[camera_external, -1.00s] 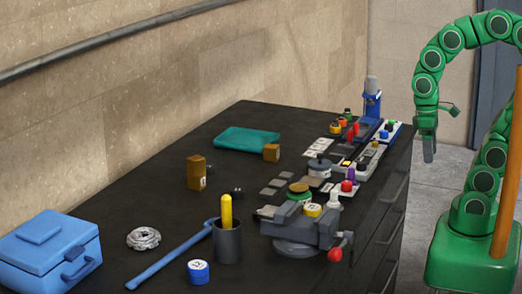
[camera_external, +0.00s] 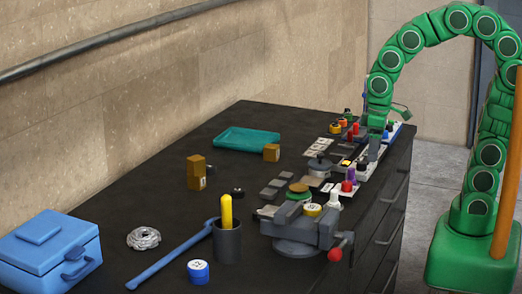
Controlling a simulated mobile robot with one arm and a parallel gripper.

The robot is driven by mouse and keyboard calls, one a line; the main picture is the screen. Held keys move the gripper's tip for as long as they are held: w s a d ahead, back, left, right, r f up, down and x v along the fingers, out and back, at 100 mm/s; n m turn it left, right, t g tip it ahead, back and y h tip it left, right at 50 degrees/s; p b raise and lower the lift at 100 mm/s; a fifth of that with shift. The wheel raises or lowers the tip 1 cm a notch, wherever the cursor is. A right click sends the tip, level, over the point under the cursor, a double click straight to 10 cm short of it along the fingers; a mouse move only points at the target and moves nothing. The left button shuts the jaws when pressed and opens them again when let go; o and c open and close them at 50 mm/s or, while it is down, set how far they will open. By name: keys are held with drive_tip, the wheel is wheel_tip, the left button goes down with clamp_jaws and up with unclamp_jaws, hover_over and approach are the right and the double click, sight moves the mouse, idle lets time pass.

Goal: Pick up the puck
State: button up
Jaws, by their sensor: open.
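Several small round pieces could be the puck, and I cannot tell which one is meant. A blue puck-like piece with a white labelled top (camera_external: 198,271) stands alone near the bench's front edge. A yellow piece with a pale top (camera_external: 312,209) sits at the grey vise (camera_external: 298,232). An orange round piece (camera_external: 335,128) is at the far end. My gripper (camera_external: 373,151) is open and points down over the row of small devices at the far right of the bench. It is far from the blue piece. Its fingers are small here, and what lies directly beneath them is hidden.
The dark bench (camera_external: 130,205) also holds a blue toolbox (camera_external: 48,250), a blue wrench (camera_external: 172,255), a dark cup with a yellow rod (camera_external: 227,243), a teal tray (camera_external: 247,139) and wooden blocks (camera_external: 195,173). The bench's left middle is fairly clear.

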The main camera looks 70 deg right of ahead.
drive_tip(key=w+a+f+n+t+y, duration=0.15)
drive_tip(key=w+a+f, duration=0.25)
drive_tip(key=w+a, duration=0.65)
drive_tip(key=w+a+f+n+t, duration=0.2)
drive_tip(key=w+a+f, duration=0.2)
drive_tip(key=w+a, duration=0.7)
drive_tip(key=shift+w+d+f, duration=0.3)
drive_tip(key=shift+w+f, duration=0.5)
drive_tip(key=shift+f, duration=0.4)
drive_tip(key=shift+w+d+f, duration=0.3)
drive_tip(key=shift+w+f, duration=0.45)
drive_tip(key=shift+f, duration=0.45)
drive_tip(key=shift+w+d+f, duration=0.3)
drive_tip(key=shift+w+f, duration=0.5)
drive_tip(key=shift+f, duration=0.4)
drive_tip(key=shift+c, duration=0.4)
drive_tip(key=c, duration=1)
drive_tip(key=shift+r, duration=0.15)
drive_tip(key=shift+c, duration=0.2)
